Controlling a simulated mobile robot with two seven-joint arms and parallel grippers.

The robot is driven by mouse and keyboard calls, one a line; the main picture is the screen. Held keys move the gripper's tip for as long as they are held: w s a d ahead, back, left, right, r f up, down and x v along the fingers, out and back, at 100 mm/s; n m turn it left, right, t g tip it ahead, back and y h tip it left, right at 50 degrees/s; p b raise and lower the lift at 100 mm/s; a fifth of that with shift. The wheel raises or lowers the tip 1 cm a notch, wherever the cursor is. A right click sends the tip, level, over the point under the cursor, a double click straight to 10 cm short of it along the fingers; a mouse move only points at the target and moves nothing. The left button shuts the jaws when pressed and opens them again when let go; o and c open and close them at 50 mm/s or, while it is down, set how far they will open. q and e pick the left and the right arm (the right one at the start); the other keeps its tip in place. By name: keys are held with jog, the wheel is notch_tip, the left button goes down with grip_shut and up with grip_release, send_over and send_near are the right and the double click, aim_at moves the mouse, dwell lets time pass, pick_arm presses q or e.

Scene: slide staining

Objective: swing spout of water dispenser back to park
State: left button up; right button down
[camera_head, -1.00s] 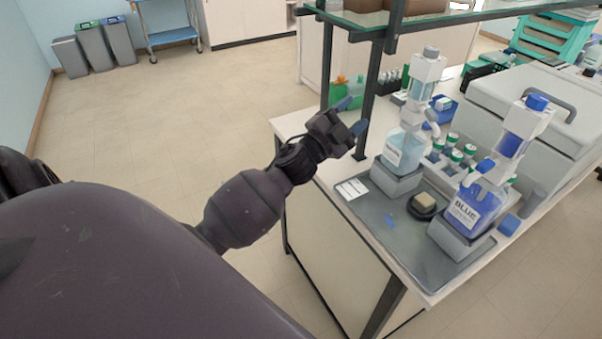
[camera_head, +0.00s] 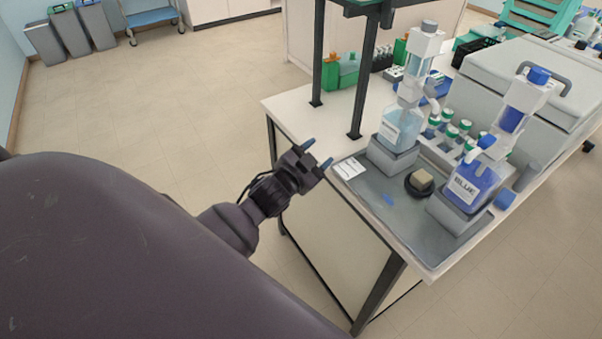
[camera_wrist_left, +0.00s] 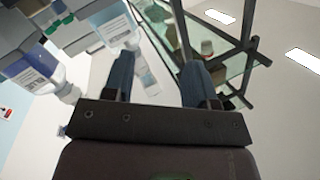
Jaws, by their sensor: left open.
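The water dispenser (camera_head: 402,130) is a bottle of pale, clear liquid with a white pump head and clear chamber, upright on a grey block. Its white spout (camera_head: 432,104) seems to point right, toward the green-capped tubes; its exact angle is hard to tell. In the left wrist view, a pale labelled bottle (camera_wrist_left: 115,28) shows beyond the fingers. My left gripper (camera_head: 317,154) is open and empty, apart from the dispenser, left of it near the table's left edge. Its two blue-tipped fingers (camera_wrist_left: 160,60) stand apart in the wrist view. My right gripper is not in view.
A blue dispenser (camera_head: 470,187) stands in front and right of the water one. A dark round holder (camera_head: 420,183) sits between them on the grey tray (camera_head: 380,205). Dark shelf posts (camera_head: 364,90) rise behind. A white card (camera_head: 348,168) lies near my gripper.

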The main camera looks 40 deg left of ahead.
pick_arm(q)
jog(key=s+f+n+g, duration=0.2)
jog(key=s+f, duration=0.3)
jog(key=f, duration=0.1)
jog(key=shift+d, duration=0.1)
